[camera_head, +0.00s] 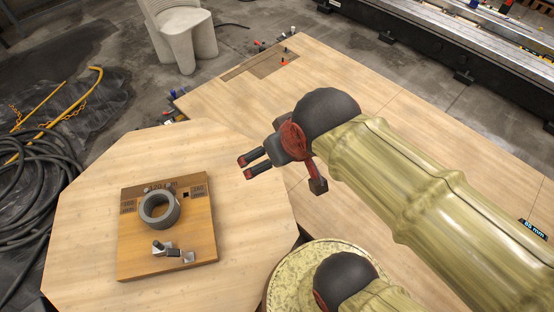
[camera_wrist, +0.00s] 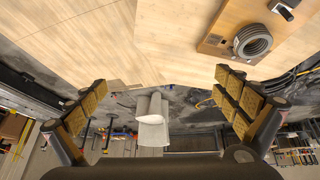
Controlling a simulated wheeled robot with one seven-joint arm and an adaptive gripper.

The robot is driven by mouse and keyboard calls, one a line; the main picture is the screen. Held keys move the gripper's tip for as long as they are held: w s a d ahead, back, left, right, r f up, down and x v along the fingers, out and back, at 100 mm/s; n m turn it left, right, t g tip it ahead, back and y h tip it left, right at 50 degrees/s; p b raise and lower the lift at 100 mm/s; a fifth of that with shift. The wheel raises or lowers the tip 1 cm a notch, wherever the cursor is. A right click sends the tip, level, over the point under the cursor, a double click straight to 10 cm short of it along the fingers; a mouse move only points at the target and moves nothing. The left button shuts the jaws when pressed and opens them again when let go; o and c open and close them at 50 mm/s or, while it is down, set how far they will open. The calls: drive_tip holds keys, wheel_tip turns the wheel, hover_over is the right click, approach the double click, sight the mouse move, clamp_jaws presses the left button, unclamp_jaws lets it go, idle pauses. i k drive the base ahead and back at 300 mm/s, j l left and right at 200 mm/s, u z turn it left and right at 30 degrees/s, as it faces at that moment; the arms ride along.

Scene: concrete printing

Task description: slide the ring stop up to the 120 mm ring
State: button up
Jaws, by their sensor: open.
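A grey ring (camera_head: 160,223) lies flat on a square wooden board (camera_head: 135,262), near the board's back middle. It also shows in the wrist view (camera_wrist: 241,40) at upper right. Small engraved labels stand behind and beside it, hard to read. A small metal stop with a dark part (camera_head: 166,250) sits on the board in front of the ring, with a gap between them. It shows at the top edge of the wrist view (camera_wrist: 284,9). My gripper (camera_head: 246,167) is open and empty, off to the right of the board, with its fingers pointing left.
The board lies on a light wooden table (camera_head: 90,215) with cut corners. A larger wooden surface (camera_head: 360,90) adjoins behind and right. A round pale top (camera_head: 285,285) stands at lower middle. A grey chair (camera_head: 182,35), black hoses (camera_head: 30,180) and a rail machine (camera_head: 450,40) lie beyond.

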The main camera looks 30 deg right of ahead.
sight(158, 248)
drive_tip(key=k, duration=0.5)
drive_tip(key=j+z, duration=0.1)
drive_tip(key=j, duration=1.1)
drive_tip(key=k, duration=0.05)
